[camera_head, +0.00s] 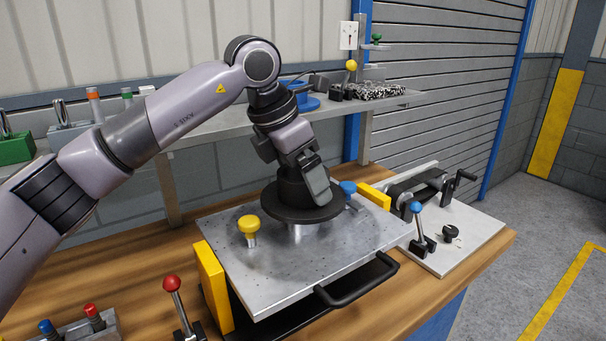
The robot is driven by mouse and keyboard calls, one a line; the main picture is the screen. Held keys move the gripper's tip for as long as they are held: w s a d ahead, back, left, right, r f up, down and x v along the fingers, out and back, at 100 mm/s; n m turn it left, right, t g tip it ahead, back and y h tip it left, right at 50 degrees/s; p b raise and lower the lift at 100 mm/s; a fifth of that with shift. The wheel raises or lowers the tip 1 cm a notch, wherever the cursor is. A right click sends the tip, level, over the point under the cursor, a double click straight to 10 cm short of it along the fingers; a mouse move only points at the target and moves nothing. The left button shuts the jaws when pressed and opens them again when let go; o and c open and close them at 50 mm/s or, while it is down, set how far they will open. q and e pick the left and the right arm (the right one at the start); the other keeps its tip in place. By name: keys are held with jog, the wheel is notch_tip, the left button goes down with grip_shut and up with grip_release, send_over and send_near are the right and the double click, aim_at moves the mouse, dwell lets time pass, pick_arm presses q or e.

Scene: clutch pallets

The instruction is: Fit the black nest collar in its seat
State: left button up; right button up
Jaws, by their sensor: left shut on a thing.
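The black nest collar (285,211) is a wide dark disc with a narrower upper hub. It is roughly level above the middle of the grey perforated plate (270,280). A short silver boss (298,231) shows directly under the disc; I cannot tell whether the collar rests on it or hangs just above it, and the disc hides the boss's top. My left gripper (309,188) comes down from above and is shut on the collar's hub; its fingertips are partly hidden. My right gripper is not in view.
A yellow knob (248,226) and a blue knob (348,188) stand on the plate beside the collar. Yellow blocks (213,287) flank the plate, and a black handle (358,285) is at its front. A red-ball lever (172,284) and a blue-ball lever (416,208) stand nearby.

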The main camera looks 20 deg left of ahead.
pick_arm(q)
jog(key=shift+f, duration=0.15)
dwell(0.5)
jog(key=shift+f+b, duration=0.35)
jog(key=shift+f+b, duration=1.35)
jog(key=shift+f, duration=0.6)
dwell(0.5)
jog(key=o, duration=0.9)
jog(key=shift+o, duration=0.2)
jog(key=shift+r+p, duration=2.75)
jog(key=shift+r, duration=0.8)
